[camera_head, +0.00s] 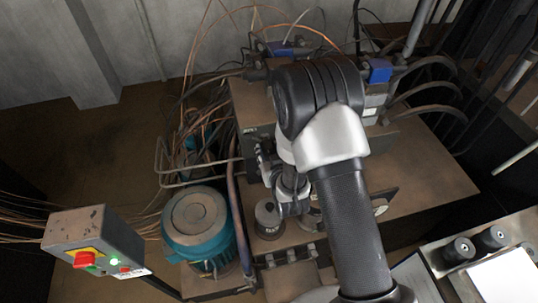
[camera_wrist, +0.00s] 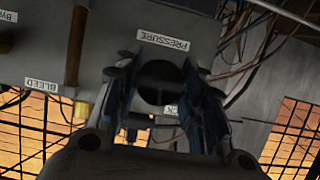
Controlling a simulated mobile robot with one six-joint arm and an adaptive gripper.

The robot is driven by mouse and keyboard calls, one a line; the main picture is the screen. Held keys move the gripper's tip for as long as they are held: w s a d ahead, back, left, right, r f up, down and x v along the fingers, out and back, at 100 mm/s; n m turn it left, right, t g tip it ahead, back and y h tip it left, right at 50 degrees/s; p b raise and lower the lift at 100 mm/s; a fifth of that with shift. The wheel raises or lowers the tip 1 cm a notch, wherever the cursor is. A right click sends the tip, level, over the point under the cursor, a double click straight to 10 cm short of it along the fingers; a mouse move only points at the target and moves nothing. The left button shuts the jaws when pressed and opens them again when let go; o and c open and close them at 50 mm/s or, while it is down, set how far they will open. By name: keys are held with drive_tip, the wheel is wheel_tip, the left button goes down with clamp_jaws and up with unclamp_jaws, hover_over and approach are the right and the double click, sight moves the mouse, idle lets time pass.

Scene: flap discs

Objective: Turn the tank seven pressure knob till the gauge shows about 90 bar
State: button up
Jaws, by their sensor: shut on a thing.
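The dark round pressure knob (camera_wrist: 159,82) sits on a grey panel (camera_wrist: 60,40), below an upside-down PRESSURE label (camera_wrist: 163,40) in the wrist view. My gripper (camera_wrist: 162,92) has one finger on each side of the knob and is shut on it. In the head view my gripper (camera_head: 289,192) is low beside the tank unit, and the knob cannot be made out there. A pale round dial, apparently the gauge (camera_head: 380,207), shows partly behind my forearm. Its reading is too small to tell. No tank number is legible.
BLEED (camera_wrist: 41,85) and BYPASS (camera_wrist: 8,16) labels and a brass fitting (camera_wrist: 82,109) are left of the knob. Cables hang to its right. A teal motor (camera_head: 197,226) and a control box with a red button (camera_head: 84,259) stand at left.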

drive_tip(key=n+h+b, duration=0.1)
drive_tip(key=n+b, duration=0.1)
drive_tip(key=b, duration=0.1)
drive_tip(key=shift+a+f+t, duration=0.1)
drive_tip(key=shift+f+t, duration=0.05)
drive_tip(key=shift+t, duration=0.25)
drive_tip(key=n+h+b, duration=0.2)
drive_tip(key=b, duration=0.1)
drive_tip(key=shift+n+t, duration=0.4)
drive_tip(key=n+t+h+b, duration=0.1)
drive_tip(key=n+b, duration=0.1)
drive_tip(key=n, duration=0.1)
drive_tip(key=shift+n+t+h+b, duration=0.4)
drive_tip(key=shift+n+b, duration=0.1)
drive_tip(key=shift+n, duration=0.1)
drive_tip(key=shift+r, duration=0.2)
drive_tip(key=o, duration=1.1)
drive_tip(key=shift+c, duration=0.2)
